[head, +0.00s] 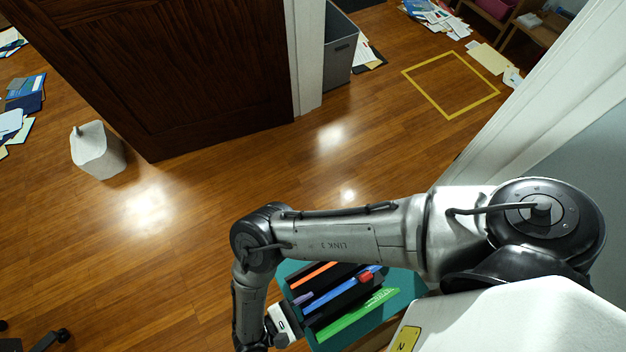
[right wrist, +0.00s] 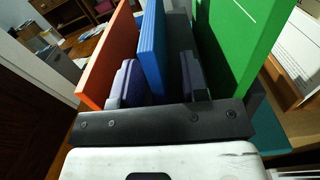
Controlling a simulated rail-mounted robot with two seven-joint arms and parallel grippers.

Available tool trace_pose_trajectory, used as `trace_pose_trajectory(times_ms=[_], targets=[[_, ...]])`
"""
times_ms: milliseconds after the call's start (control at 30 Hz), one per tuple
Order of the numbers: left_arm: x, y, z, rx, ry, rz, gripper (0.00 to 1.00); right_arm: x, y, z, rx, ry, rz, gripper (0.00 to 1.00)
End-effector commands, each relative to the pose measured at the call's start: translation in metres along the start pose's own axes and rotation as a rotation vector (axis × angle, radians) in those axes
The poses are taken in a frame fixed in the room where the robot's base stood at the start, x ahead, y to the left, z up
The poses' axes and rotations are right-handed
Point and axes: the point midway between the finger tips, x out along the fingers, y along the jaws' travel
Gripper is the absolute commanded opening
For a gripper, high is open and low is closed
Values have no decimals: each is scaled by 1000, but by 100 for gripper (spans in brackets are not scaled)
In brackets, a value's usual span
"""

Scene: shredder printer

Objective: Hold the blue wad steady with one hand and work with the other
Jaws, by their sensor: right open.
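The blue wad (right wrist: 152,45) is a flat upright slab with a layered edge, between an orange slab (right wrist: 108,55) and a green slab (right wrist: 238,40). In the head view the blue wad (head: 328,292) stands in a teal holder (head: 407,290). My right gripper (right wrist: 159,78) is open, with one finger on each side of the blue wad. Whether the pads touch it I cannot tell. In the head view my right gripper (head: 322,298) reaches the holder from the left, partly hidden among the slabs. My left gripper is in neither view.
A dark wooden door (head: 170,70) stands at the back left. A grey bin (head: 341,45) stands behind the door frame. A yellow square (head: 450,85) marks the floor. Papers lie around; the middle floor is clear.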

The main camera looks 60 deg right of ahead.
Motion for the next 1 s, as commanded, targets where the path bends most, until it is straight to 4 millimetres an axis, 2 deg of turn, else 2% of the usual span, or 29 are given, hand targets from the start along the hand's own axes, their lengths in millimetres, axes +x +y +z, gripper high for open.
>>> trace_pose_trajectory(times_ms=[367, 800, 933, 1000], targets=[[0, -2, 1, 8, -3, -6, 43, 2, 0, 0, 0, 0, 4, 40], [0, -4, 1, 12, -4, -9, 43, 2, 0, 0, 0, 1, 4, 0], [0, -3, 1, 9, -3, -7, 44, 2, 0, 0, 0, 1, 4, 0], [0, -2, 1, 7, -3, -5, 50, 2, 0, 0, 0, 1, 4, 0]])
